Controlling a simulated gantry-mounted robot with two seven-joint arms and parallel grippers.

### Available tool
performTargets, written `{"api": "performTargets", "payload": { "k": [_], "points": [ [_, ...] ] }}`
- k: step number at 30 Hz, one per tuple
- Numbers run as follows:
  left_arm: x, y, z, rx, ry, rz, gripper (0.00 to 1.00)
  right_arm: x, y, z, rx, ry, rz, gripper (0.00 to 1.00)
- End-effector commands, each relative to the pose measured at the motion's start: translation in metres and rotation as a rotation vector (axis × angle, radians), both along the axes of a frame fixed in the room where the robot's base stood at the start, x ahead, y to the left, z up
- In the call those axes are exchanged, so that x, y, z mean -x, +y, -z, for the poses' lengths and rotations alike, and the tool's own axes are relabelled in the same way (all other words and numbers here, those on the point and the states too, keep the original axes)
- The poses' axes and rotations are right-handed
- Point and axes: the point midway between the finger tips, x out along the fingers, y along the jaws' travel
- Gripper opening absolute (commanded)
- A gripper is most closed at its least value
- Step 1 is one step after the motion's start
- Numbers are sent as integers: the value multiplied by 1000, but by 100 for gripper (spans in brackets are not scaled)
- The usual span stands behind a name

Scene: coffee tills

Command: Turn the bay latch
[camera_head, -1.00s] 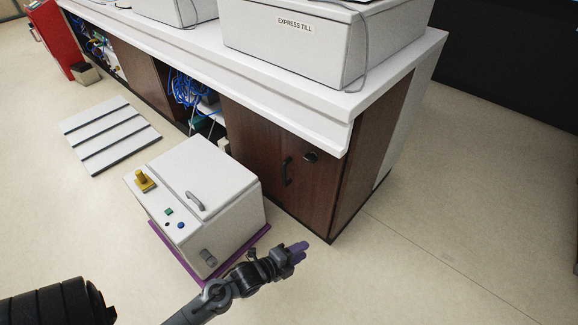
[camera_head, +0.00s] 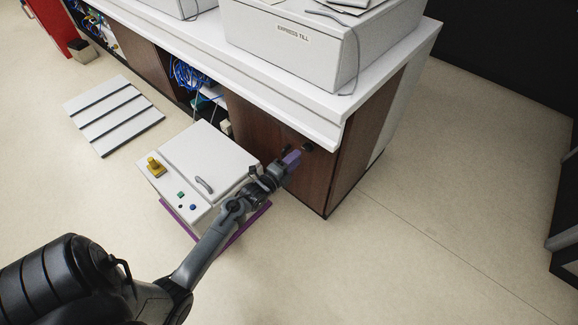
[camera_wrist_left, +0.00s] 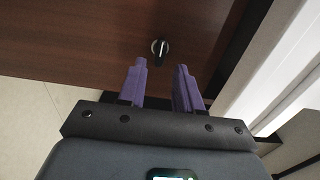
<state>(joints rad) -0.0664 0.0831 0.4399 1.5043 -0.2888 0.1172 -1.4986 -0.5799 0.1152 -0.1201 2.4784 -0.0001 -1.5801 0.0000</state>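The bay latch (camera_head: 307,147) is a small dark turn-knob near the upper right of the brown cabinet door (camera_head: 258,124). My left gripper (camera_head: 292,158) reaches up to the door. Its purple fingers (camera_wrist_left: 160,68) are open with an empty gap, one to each side of the latch's line. The latch appears just beyond the fingertips, apparently untouched. The door's dark handle is mostly hidden by the gripper. My right gripper is not in view.
A white box machine (camera_head: 205,165) stands on a purple base (camera_head: 245,222) below my left arm. The white counter (camera_head: 330,110) overhangs the door and carries the express till (camera_head: 290,50). A slatted panel (camera_head: 113,113) lies on the floor.

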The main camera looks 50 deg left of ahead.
Motion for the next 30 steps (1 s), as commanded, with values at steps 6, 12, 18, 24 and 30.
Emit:
{"api": "performTargets", "payload": {
  "k": [6, 12, 18, 24, 30],
  "points": [
    [-26, 4, 2, -2, -2, 2, 34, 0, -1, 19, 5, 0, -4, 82],
    [-43, 7, 1, -2, -1, 1, 34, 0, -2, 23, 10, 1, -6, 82],
    [-50, 7, 1, -1, 1, 2, 34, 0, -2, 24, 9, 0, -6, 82],
    [-50, 7, 0, 0, 1, 1, 6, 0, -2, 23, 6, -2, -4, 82],
    [-49, 8, 0, -61, 10, 3, 0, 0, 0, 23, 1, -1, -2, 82]
  ]
}}
